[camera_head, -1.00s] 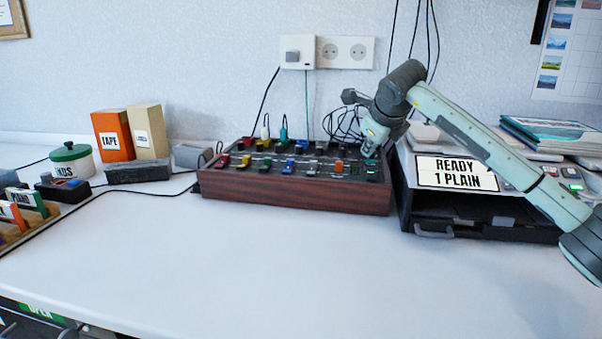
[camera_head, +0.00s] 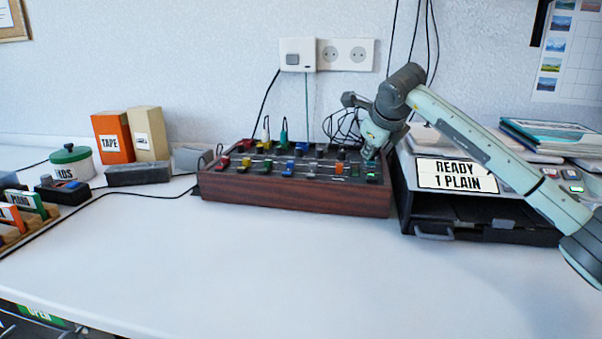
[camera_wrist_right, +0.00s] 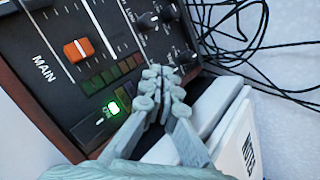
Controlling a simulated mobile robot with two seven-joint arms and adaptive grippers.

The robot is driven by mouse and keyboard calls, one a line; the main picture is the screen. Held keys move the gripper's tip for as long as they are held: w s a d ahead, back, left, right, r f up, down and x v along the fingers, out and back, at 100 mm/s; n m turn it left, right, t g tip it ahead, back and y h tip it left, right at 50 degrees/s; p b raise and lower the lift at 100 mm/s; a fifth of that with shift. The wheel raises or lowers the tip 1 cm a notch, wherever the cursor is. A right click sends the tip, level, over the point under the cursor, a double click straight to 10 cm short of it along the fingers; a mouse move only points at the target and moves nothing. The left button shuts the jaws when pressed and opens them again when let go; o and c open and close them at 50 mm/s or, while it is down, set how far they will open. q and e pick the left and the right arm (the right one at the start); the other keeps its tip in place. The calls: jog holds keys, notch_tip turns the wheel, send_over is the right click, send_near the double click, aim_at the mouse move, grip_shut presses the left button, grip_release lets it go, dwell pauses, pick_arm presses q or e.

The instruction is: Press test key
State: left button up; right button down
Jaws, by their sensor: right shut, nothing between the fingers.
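The mixing console (camera_head: 292,196) with wooden sides stands at the back middle of the table. Its right end shows in the wrist view (camera_wrist_right: 82,17), with an orange fader cap (camera_wrist_right: 78,49), dark knobs, a row of meter segments and a lit green key (camera_wrist_right: 114,107). I cannot read a test label on any key. My right gripper (camera_head: 369,153) is over the console's back right corner. In the wrist view its closed fingertips (camera_wrist_right: 164,82) are beside the meter segments and hide part of the panel. I cannot tell whether they touch it. My left gripper is out of view.
A dark machine with a sign reading READY 1 PLAIN (camera_head: 456,174) stands close right of the console. Loose black cables (camera_wrist_right: 245,40) lie behind it. An orange TAPE box (camera_head: 112,137) and a green-lidded jar (camera_head: 71,161) stand left. The front table is clear.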

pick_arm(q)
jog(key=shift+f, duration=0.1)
pick_arm(e)
jog(key=shift+f, duration=0.15)
dwell(0.3)
pick_arm(q)
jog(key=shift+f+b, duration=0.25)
jog(key=shift+b, duration=0.1)
pick_arm(e)
jog(key=shift+f, duration=0.4)
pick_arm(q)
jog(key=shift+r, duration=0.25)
pick_arm(e)
jog(key=shift+r, duration=0.55)
